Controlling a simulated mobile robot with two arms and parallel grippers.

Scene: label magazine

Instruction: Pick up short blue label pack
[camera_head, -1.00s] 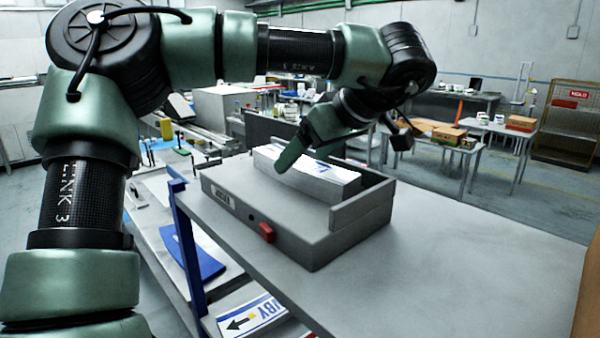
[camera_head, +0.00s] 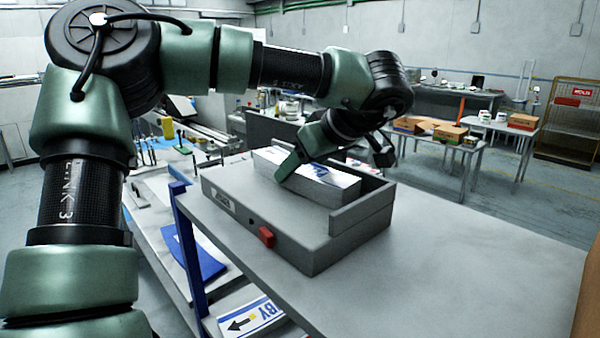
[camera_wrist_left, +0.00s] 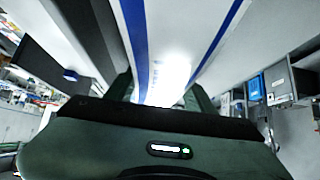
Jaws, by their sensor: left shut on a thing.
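The label pack (camera_head: 320,192) is a long stack with a white top and blue marks. It lies in the grey magazine (camera_head: 262,222) on the table. My left gripper (camera_head: 302,164) is shut on the pack near its left end, with one green finger on the near side. The far finger is mostly hidden behind the pack. In the left wrist view the pack (camera_wrist_left: 168,50), white with blue stripes, runs between the two fingers of the gripper (camera_wrist_left: 163,92). I cannot tell whether the pack is lifted. My right gripper is not in view.
The magazine has a raised wall (camera_head: 362,205) at its right end and a red knob (camera_head: 267,236) in front. The grey tabletop (camera_head: 450,260) is clear to the right. A blue post (camera_head: 188,245) stands at the table's left edge. Other tables with boxes stand behind.

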